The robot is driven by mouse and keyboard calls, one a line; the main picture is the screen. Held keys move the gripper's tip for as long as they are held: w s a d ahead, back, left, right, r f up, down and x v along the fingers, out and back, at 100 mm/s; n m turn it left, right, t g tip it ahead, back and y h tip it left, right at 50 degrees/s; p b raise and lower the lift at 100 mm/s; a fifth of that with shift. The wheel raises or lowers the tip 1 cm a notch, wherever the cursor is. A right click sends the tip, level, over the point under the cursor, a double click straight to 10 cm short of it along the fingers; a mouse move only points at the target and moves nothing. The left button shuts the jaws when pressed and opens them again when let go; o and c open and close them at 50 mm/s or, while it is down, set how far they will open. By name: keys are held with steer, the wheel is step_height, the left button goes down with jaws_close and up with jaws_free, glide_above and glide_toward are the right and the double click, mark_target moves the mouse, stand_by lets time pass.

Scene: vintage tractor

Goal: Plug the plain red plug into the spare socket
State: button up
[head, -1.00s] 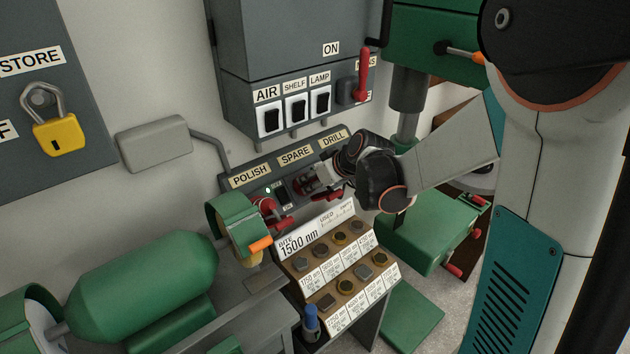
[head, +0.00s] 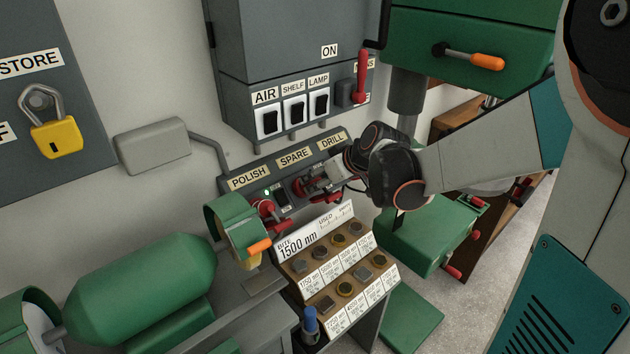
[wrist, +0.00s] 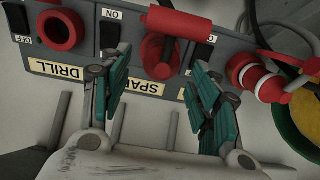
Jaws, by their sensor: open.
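My gripper (head: 316,182) is open at the socket panel (head: 232,186), and its fingers also show in the wrist view (wrist: 155,76). The wrist view shows the panel upside down. A plain red round fitting (wrist: 62,28) is at DRILL, left of my fingers. A red plug with a white band (wrist: 270,86) is at the POLISH end, to the right. My gripper hides the DRILL fitting in the head view.
A rack of labelled bits (head: 352,262) stands below the panel. A green grinder (head: 160,285) is at left, with its orange-handled guard (head: 232,222) close to the panel. Switches and a red lever (head: 362,78) are above. A green drill press (head: 465,40) is at right.

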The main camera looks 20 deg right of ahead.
steer(key=shift+v, duration=1.35)
steer(key=shift+a+r, duration=0.3)
steer(key=shift+a, duration=0.05)
steer(key=a+r+m+t+h, duration=0.1)
steer(key=a+r+m+t, duration=0.15)
steer(key=a+r, duration=0.35)
steer(key=s+f+g+h, duration=0.1)
steer(key=s+f+g, duration=0.1)
steer(key=s, duration=1)
steer(key=s+f+m+g+h, duration=0.1)
steer(key=s+f+g, duration=0.1)
steer(key=s, duration=0.9)
steer(key=shift+s+d+f, duration=0.15)
steer(key=shift+s+d, duration=0.2)
steer(key=shift+d, duration=0.05)
steer(key=shift+m, duration=0.25)
